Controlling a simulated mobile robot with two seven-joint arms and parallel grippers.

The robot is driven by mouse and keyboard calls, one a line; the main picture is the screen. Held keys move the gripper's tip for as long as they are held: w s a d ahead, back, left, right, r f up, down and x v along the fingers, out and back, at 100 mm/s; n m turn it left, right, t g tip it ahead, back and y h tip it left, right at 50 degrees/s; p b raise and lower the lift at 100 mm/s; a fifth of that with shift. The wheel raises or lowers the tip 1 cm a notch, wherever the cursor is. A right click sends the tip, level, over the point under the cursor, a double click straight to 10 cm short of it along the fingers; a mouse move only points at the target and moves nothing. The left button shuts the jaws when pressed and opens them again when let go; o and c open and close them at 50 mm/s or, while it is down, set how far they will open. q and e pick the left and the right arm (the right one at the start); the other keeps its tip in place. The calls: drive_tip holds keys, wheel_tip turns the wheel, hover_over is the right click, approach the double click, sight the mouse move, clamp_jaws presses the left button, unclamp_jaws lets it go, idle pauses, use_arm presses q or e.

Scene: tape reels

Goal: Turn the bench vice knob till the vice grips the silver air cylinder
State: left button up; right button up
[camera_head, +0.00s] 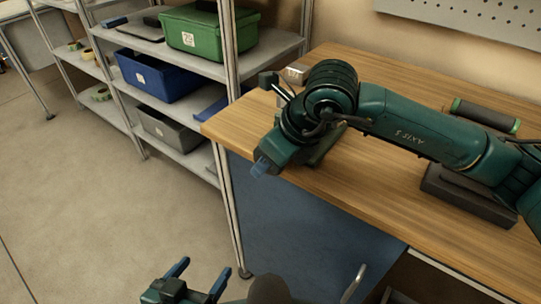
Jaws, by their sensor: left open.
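My left gripper (196,277) is open and empty at the bottom of the head view, its two blue fingers apart, in front of the bench. My right arm reaches in from the right over the wooden bench; its gripper (262,167) shows only a blue fingertip at the bench's front edge, so its opening cannot be told. Behind the right wrist, near the bench's left end, are a small grey block, a dark piece and a thin silver rod (284,91). These may belong to the vice and air cylinder, but the arm hides most of them. The knob cannot be made out.
The wooden bench (375,190) holds a dark roller with green ends (486,115) and a dark block (468,196) at right. A shelf rack at left carries a green bin (208,30), a blue bin (157,78) and a grey bin (168,130). Floor at left is clear.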

drive_tip(key=shift+r, duration=0.1)
drive_tip(key=v, duration=1.3)
drive_tip(key=shift+s, duration=0.1)
